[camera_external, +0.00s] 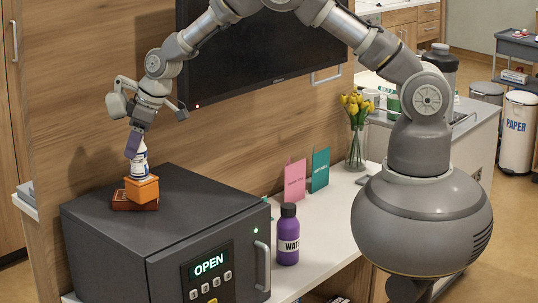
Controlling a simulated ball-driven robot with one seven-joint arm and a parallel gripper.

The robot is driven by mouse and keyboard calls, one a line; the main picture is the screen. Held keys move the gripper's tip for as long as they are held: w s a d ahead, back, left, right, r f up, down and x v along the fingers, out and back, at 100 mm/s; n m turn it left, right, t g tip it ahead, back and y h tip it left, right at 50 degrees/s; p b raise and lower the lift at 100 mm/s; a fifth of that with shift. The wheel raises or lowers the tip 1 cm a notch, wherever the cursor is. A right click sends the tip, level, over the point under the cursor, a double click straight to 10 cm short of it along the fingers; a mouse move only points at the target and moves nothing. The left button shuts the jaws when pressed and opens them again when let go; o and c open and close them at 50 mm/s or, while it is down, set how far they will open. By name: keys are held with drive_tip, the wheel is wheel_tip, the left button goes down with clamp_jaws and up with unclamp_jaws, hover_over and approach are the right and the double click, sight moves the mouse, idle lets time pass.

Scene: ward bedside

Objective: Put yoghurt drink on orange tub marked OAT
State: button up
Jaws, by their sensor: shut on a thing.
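The yoghurt drink (140,160) is a small white bottle with a dark blue band, upright in the camera view. My gripper (135,143) points down from above and is shut on its upper part. The orange tub (143,191) is directly under the bottle, on top of the dark grey safe-like box. The bottle's base appears to meet the tub's top; I cannot tell whether it rests there. Any OAT marking is too small to read.
A brown-red block (121,202) lies beside the orange tub on the dark grey box (100,232), which shows OPEN. A purple bottle (288,240), pink and teal cards (319,168) and a flower vase (356,150) stand to the right. A screen (265,50) hangs behind.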

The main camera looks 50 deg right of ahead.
drive_tip(key=shift+s+f, duration=0.1)
drive_tip(key=shift+f, duration=0.05)
drive_tip(key=o, duration=1.1)
drive_tip(key=v, duration=1.2)
drive_tip(key=shift+d+r+b, duration=0.15)
drive_tip(key=shift+r+b, duration=0.1)
drive_tip(key=shift+b, duration=0.1)
